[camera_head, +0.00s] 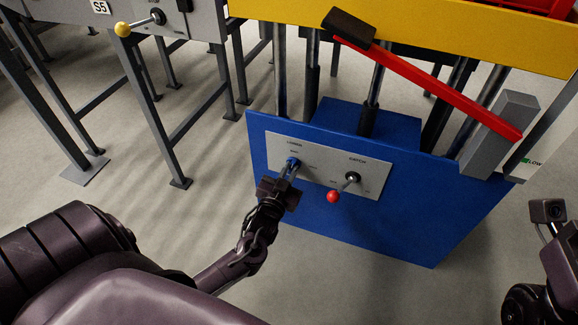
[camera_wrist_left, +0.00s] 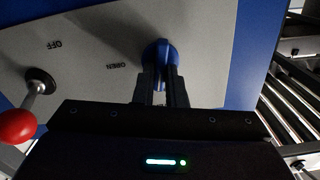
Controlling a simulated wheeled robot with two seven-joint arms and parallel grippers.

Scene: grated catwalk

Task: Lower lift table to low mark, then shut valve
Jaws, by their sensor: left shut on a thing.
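The lift table has a yellow platform edge (camera_head: 420,33) on dark posts above a blue base (camera_head: 420,215). A grey panel (camera_head: 318,170) on the base carries a blue valve handle (camera_head: 292,163) under the label LOWER. My left gripper (camera_head: 285,180) is shut on this handle. In the left wrist view the blue handle (camera_wrist_left: 161,52) stands between the fingers (camera_wrist_left: 160,88), with the word OPEN to its left. To the right on the panel is the CATCH lever with a red knob (camera_head: 333,196). A green LOW mark (camera_head: 525,160) shows at the far right.
A red bar (camera_head: 430,88) slants down across the posts to a grey block (camera_head: 500,130). A grey stand (camera_head: 150,90) with a yellow-knobbed lever (camera_head: 123,29) is at the left. Part of my right arm shows at the lower right edge. Bare floor lies in front.

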